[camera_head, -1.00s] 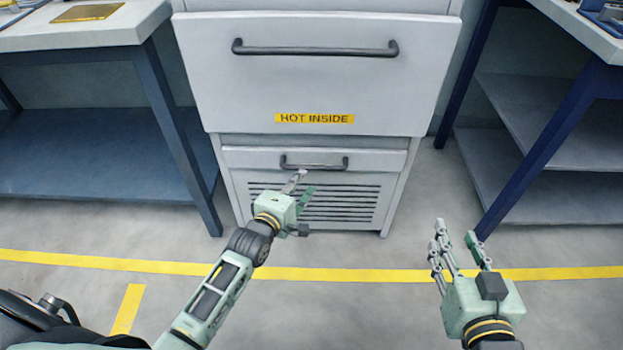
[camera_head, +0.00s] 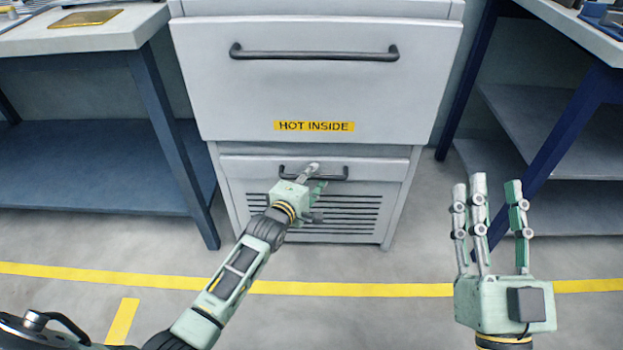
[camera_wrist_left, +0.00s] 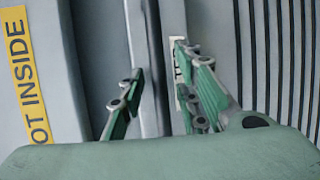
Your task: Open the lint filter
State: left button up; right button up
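The lint filter front (camera_head: 240,170) is the low grey panel with a dark bar handle (camera_head: 345,173), beneath the large drawer. It looks closed. My left gripper (camera_head: 316,174) is at the middle of this handle and hides part of it. In the left wrist view, its green fingers (camera_wrist_left: 158,95) are apart, on either side of the dark handle bar (camera_wrist_left: 152,50). I cannot tell if they touch it. A white label (camera_wrist_left: 178,60) is partly hidden behind the fingers. My right gripper (camera_head: 490,190) is open and empty, fingers pointing up, at the right, away from the cabinet.
The large drawer (camera_head: 310,95) above has its own bar handle (camera_head: 315,53) and a yellow "HOT INSIDE" label (camera_head: 314,126). Slotted vents (camera_head: 355,215) lie below the filter handle. Blue-legged tables stand at left (camera_head: 70,38) and right (camera_head: 585,28). The floor in front is clear.

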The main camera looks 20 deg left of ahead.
pick_arm(q)
jog(key=shift+w, duration=0.1)
grip_shut()
dwell(0.3)
dwell(0.4)
